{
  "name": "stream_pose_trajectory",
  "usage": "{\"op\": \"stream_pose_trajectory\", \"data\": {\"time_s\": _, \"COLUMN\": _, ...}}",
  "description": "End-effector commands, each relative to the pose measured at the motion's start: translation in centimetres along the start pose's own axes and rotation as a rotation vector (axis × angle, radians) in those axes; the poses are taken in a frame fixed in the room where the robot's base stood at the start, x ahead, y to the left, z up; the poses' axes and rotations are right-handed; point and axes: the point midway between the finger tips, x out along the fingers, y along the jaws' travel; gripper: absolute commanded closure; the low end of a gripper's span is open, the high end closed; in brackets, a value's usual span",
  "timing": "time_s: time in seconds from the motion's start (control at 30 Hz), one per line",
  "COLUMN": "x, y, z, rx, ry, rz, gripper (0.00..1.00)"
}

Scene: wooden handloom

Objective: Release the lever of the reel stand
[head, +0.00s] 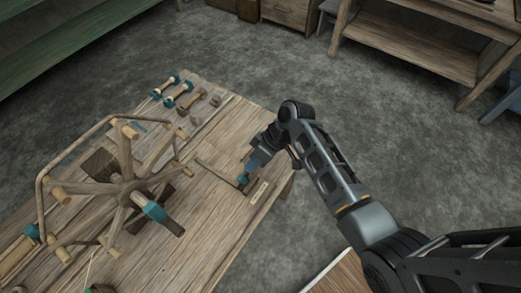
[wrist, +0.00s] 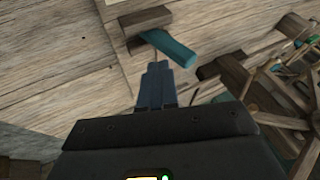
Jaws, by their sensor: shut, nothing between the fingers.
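The reel stand (head: 125,188) is a spoked wooden reel at the left of the table in the head view. Part of the reel shows at the right edge of the wrist view (wrist: 285,113). The teal grip (wrist: 172,49) also shows just beyond my fingertips in the wrist view.
Several wooden spools (head: 180,95), some with teal ends, lie at the table's back edge. The wooden table (head: 215,235) is bare in front of the lever. A wooden bench (head: 405,55) stands at the back right. Grey floor lies between.

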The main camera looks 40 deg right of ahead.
Motion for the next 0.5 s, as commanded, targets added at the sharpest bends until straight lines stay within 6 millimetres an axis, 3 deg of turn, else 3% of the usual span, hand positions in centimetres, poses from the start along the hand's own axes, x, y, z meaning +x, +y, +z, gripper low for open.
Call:
{"op": "stream_pose_trajectory", "data": {"time_s": 0.13, "x": 0.67, "y": -0.92, "z": 0.12, "rx": -0.001, "ry": -0.001, "rz": -0.001, "gripper": 1.0}}
{"op": "stream_pose_trajectory", "data": {"time_s": 0.5, "x": 0.86, "y": -1.08, "z": 0.14, "rx": -0.001, "ry": 0.0, "rz": 0.0, "gripper": 1.0}}
